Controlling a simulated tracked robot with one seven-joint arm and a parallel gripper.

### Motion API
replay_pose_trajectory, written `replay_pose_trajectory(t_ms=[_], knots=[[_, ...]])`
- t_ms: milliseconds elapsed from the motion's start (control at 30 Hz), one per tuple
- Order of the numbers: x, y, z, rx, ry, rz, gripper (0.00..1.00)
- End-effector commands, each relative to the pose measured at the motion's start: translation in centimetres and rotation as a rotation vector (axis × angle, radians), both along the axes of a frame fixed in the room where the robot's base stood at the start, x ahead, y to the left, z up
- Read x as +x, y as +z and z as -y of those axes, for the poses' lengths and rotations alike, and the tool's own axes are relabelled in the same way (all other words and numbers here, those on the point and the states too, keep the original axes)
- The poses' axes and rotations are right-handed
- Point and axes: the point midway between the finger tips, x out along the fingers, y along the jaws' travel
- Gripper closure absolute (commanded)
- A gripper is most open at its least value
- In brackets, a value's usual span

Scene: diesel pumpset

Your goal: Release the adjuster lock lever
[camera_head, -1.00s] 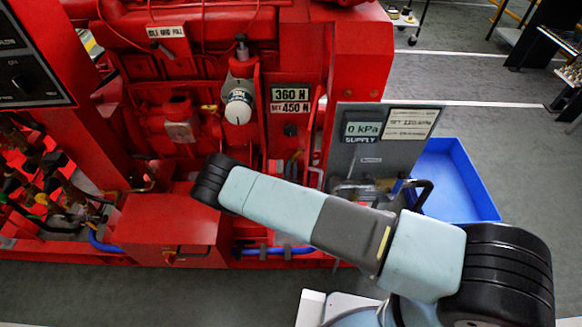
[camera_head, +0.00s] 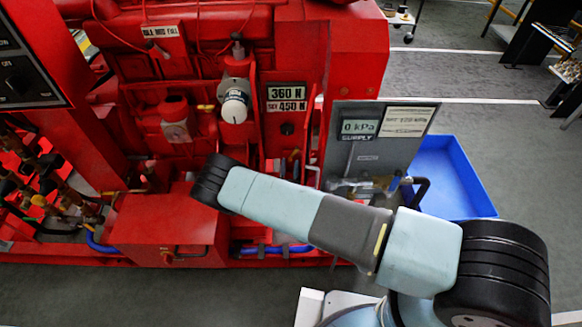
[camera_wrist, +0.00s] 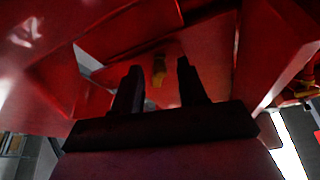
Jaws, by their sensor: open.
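In the wrist view, my gripper (camera_wrist: 159,66) is open, its two dark fingers pointing into a shadowed space among red panels. A small yellow-brown tab (camera_wrist: 159,72) shows between and beyond the fingertips; it may be the lock lever, but I cannot tell for sure. It does not appear gripped, and the gap to it is hard to judge. In the head view, my arm hides the gripper. A white cylindrical part (camera_head: 235,106) stands on the red pumpset (camera_head: 300,40), left of plates reading 360 N (camera_head: 286,91) and SET 450 N (camera_head: 287,106).
A grey supply panel (camera_head: 375,150) reading 0 kPa stands right of the pumpset, with a blue bin (camera_head: 445,170) behind it. A red box (camera_head: 160,225) and blue hoses (camera_head: 270,250) lie low in front. Red walls close in around my gripper. Open floor (camera_head: 470,80) lies at the right.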

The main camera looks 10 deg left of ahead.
Motion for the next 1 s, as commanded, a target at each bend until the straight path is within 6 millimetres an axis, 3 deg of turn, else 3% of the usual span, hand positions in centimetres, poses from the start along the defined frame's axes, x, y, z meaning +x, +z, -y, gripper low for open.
replay_pose_trajectory(t_ms=[233, 700, 1000], knots=[[-2.3, -1.0, 0.3, 0.000, 0.000, -0.002, 0.58], [-10.3, -4.4, 1.4, -0.002, 0.001, -0.001, 0.58], [-12.4, -5.2, 1.7, 0.000, 0.000, -0.001, 0.58]])
